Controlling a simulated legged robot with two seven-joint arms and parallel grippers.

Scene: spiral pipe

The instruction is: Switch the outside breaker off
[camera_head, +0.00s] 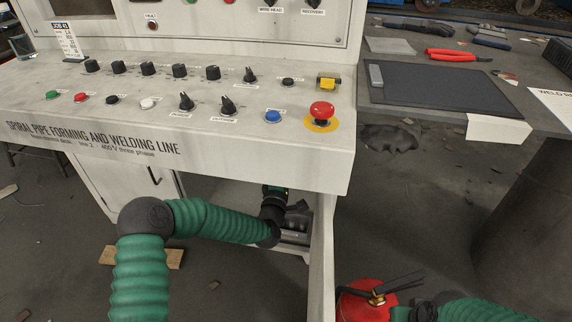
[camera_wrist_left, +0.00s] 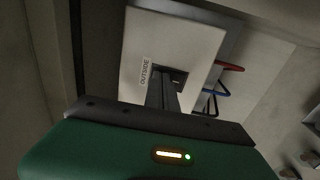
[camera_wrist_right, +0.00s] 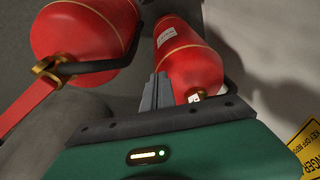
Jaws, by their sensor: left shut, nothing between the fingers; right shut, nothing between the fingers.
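The outside breaker is a pale box (camera_wrist_left: 200,45) with a label reading OUTSIDE, in the left wrist view. A dark switch part (camera_wrist_left: 180,77) shows on its face, partly hidden behind my fingers. My left gripper (camera_wrist_left: 164,78) is shut and empty, with its fingertips over or close against the dark part; I cannot tell whether they touch. In the head view my left arm (camera_head: 205,218) reaches under the console desk, where the fingers are hard to make out. My right gripper (camera_wrist_right: 156,80) is shut and empty, in front of the red extinguishers.
The console desk (camera_head: 230,170) with knobs, buttons and a red emergency stop (camera_head: 321,112) overhangs my left arm. A red extinguisher (camera_head: 362,303) stands by my right arm; two show in the right wrist view (camera_wrist_right: 188,58). Red and blue cables (camera_wrist_left: 215,90) run beside the breaker box.

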